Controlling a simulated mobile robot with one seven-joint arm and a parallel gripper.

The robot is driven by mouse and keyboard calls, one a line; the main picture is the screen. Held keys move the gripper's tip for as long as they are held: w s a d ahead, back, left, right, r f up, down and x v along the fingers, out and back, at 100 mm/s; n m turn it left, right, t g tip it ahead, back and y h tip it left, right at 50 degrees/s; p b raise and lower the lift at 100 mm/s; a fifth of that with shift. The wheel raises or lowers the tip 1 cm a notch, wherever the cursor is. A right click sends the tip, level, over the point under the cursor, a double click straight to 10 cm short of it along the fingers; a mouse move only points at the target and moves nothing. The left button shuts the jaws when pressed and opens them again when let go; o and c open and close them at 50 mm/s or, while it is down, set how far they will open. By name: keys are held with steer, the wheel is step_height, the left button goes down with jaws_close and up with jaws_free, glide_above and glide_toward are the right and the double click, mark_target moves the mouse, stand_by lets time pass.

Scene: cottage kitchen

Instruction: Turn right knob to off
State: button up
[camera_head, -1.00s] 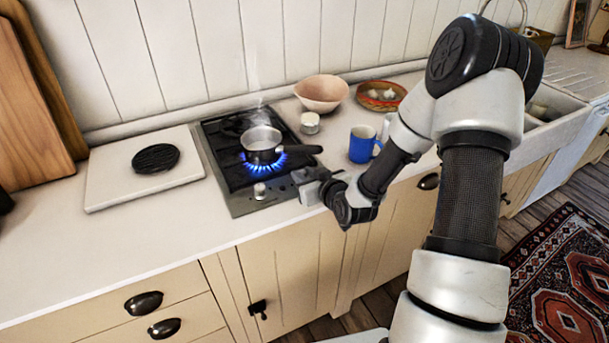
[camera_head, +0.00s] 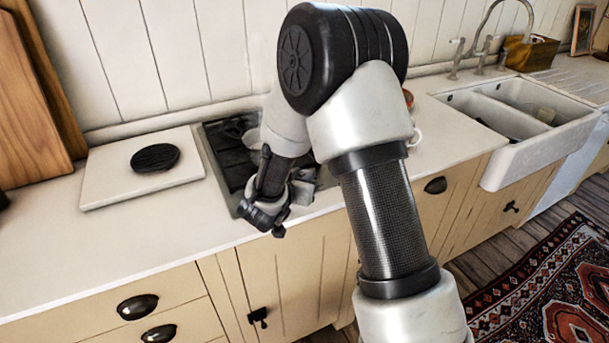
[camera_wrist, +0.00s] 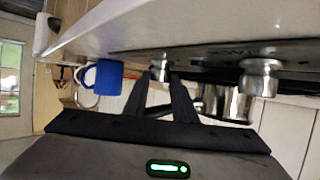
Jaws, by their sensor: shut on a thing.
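The stove (camera_head: 222,150) is set in the counter, mostly behind my arm in the head view. Two metal knobs show in the wrist view, where the scene appears upside down. The right knob (camera_wrist: 160,64) lies between the fingertips of my gripper (camera_wrist: 160,77), which is shut on it. The other knob (camera_wrist: 260,84) stands apart, to the right in that view. A metal pot (camera_wrist: 222,103) shows beyond the fingers. In the head view my wrist hangs at the stove's front edge and hides both knobs. The flame is hidden there, and none can be made out in the wrist view.
A blue mug (camera_wrist: 103,77) stands beside the stove in the wrist view. A white board (camera_head: 110,182) with a black round piece (camera_head: 155,158) lies left of the stove. A white sink (camera_head: 530,150) is at the right. The counter's front left is clear.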

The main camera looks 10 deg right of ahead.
steer(key=m+g+h+p, duration=0.2)
steer(key=m, duration=0.1)
steer(key=m+g+h+p, duration=0.1)
steer(key=h, duration=0.1)
steer(key=shift+w+a+r+m+g, duration=0.15)
steer(key=shift+w+a+m+g, duration=0.15)
steer(key=shift+w+a, duration=0.05)
steer(key=m+g+h, duration=0.1)
steer(key=m+g+h+p, duration=0.1)
steer(key=m+g, duration=0.1)
steer(key=shift+w+g, duration=0.2)
steer(key=shift+g, duration=0.1)
steer(key=shift+m+g+p, duration=0.3)
steer(key=shift+m+g, duration=0.1)
steer(key=shift+m, duration=0.2)
steer(key=shift+w+g, duration=0.1)
steer(key=shift+g, duration=0.2)
steer(key=o, duration=1)
steer(key=shift+d, duration=0.1)
steer(key=shift+o, duration=0.2)
